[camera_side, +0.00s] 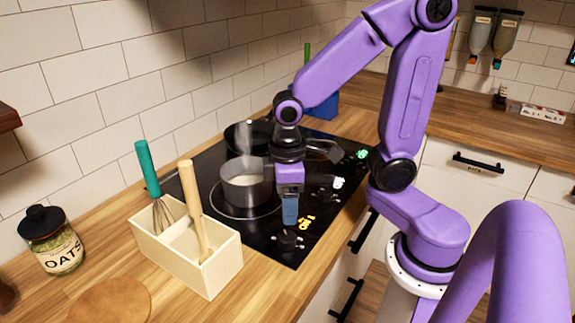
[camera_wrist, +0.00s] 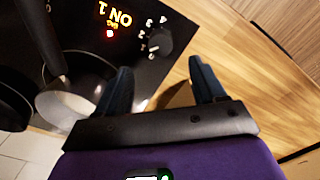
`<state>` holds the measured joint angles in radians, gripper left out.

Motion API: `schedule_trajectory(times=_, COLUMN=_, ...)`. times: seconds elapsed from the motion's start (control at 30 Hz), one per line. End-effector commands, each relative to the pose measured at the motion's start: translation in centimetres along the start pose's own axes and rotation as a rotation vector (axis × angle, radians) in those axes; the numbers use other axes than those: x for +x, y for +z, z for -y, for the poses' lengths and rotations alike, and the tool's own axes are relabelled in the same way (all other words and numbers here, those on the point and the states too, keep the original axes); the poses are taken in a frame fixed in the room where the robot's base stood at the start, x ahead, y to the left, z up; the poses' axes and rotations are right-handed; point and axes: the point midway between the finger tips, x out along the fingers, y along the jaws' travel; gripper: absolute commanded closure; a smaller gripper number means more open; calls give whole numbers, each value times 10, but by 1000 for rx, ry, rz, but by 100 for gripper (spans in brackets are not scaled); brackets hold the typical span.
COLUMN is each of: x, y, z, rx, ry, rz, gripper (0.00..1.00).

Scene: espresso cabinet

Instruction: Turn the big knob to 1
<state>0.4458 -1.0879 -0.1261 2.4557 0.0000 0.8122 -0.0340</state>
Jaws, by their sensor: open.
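A black round knob (camera_side: 288,240) sits at the near front corner of the black cooktop (camera_side: 262,246). In the wrist view the knob (camera_wrist: 158,42) has white numbers around it, and an orange lit readout (camera_wrist: 115,14) with a red dot glows beside it. I cannot read the knob's exact setting. My gripper (camera_side: 290,217) points down above the cooktop's front edge, close to this knob. In the wrist view its two blue fingers (camera_wrist: 160,72) are spread apart with nothing between them, and the knob lies just beyond the tips, apart from them.
A pot (camera_side: 245,188) stands on the cooktop beside my gripper, with a dark pan (camera_side: 240,138) behind it. A cream utensil box (camera_side: 205,272) with a whisk stands left of the cooktop. More controls glow white (camera_side: 340,183) and green (camera_side: 362,154). An oats jar (camera_side: 50,240) is far left.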

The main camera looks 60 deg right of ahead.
Motion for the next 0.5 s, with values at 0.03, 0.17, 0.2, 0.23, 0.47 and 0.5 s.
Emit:
schedule_trajectory(times=0.03, x=-10, y=-2, z=0, rx=0, ry=0, rz=-8, gripper=31)
schedule_trajectory(times=0.17, x=-34, y=-2, z=0, rx=0, ry=0, rz=-8, gripper=31)
schedule_trajectory(times=0.2, x=-40, y=-2, z=0, rx=0, ry=0, rz=-7, gripper=31)
schedule_trajectory(times=0.23, x=-45, y=-2, z=0, rx=-1, ry=0, rz=-7, gripper=31)
schedule_trajectory(times=0.47, x=-74, y=-1, z=0, rx=1, ry=0, rz=-3, gripper=31)
schedule_trajectory(times=0.5, x=-77, y=-1, z=0, rx=1, ry=0, rz=-3, gripper=31)
